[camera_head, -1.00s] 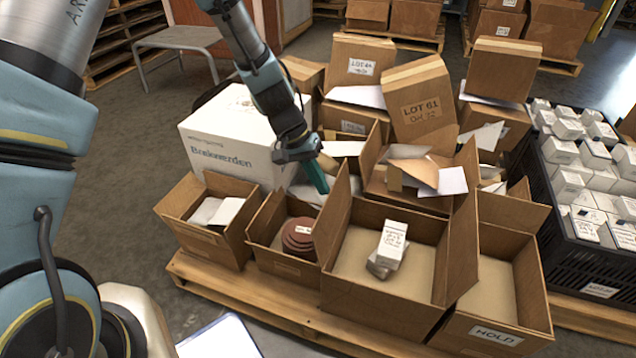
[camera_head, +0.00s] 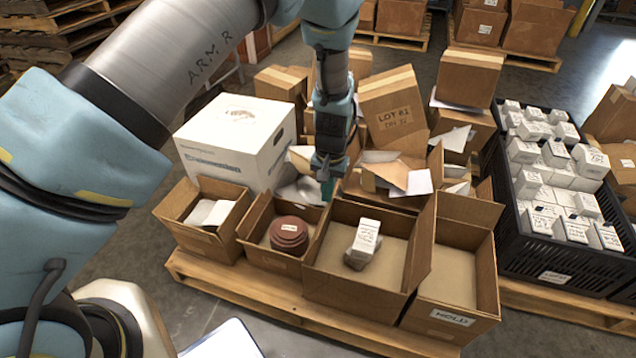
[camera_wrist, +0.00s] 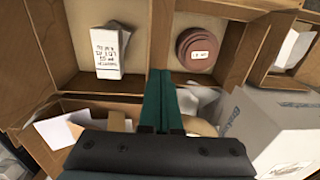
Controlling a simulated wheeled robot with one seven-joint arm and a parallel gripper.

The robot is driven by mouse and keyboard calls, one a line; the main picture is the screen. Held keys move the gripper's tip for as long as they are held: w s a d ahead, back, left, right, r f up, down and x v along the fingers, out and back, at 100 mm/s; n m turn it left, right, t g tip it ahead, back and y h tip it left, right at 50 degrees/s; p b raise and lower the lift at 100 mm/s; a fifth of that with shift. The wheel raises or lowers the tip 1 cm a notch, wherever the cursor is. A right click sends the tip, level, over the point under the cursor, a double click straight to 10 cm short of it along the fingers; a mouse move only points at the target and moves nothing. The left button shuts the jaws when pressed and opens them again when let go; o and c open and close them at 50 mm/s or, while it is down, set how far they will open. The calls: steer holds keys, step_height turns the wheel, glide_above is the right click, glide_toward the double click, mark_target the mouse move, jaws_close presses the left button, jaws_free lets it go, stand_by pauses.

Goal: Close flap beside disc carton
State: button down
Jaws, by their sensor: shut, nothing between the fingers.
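The disc carton (camera_head: 255,252) is an open brown box holding stacked reddish-brown discs (camera_head: 288,232) with a white label. To its right is a larger open carton (camera_head: 345,292) with white boxes (camera_head: 365,240) inside. Between the two cartons runs a brown cardboard strip (camera_wrist: 150,35) in the wrist view; I cannot tell how far the flap there is folded. My gripper (camera_head: 327,188) points down at the back end of this strip, its green fingers together and empty. In the wrist view the fingers (camera_wrist: 158,98) overlap the strip's end; contact is unclear.
A white box (camera_head: 235,140) stands behind left, near a small open carton (camera_head: 205,218). A raised flap (camera_head: 422,245) stands between the larger carton and the HOLD carton (camera_head: 450,317). Open cartons with loose papers (camera_head: 395,172) crowd behind. A black crate (camera_head: 545,262) stands right.

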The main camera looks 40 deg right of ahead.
steer(key=s+d+f+t+y+b, duration=0.2)
steer(key=s+d+f+t+y, duration=0.2)
steer(key=s+t, duration=0.25)
steer(key=b, duration=0.5)
glide_above(363, 243)
steer(key=shift+g, duration=0.35)
steer(key=f, duration=0.6)
steer(key=shift+s+d+f, duration=0.25)
steer(key=shift+s, duration=0.1)
steer(key=shift+s+d+f+b, duration=0.15)
steer(key=shift+f+b, duration=0.2)
steer(key=shift+f, duration=0.25)
steer(key=shift+s+f+b, duration=0.15)
steer(key=shift+f+b, duration=0.2)
steer(key=shift+f, duration=0.5)
steer(key=shift+a, duration=0.2)
steer(key=shift+w+a+f, duration=0.25)
steer(key=shift+w+a, duration=0.2)
steer(key=shift+w, duration=0.3)
steer(key=shift+s+d+r, duration=0.1)
steer(key=shift+d+r, duration=0.05)
steer(key=shift+r, duration=0.15)
steer(key=p+v, duration=0.1)
steer(key=v, duration=1.1)
steer(key=shift+s, duration=0.25)
steer(key=shift+w+f, duration=0.1)
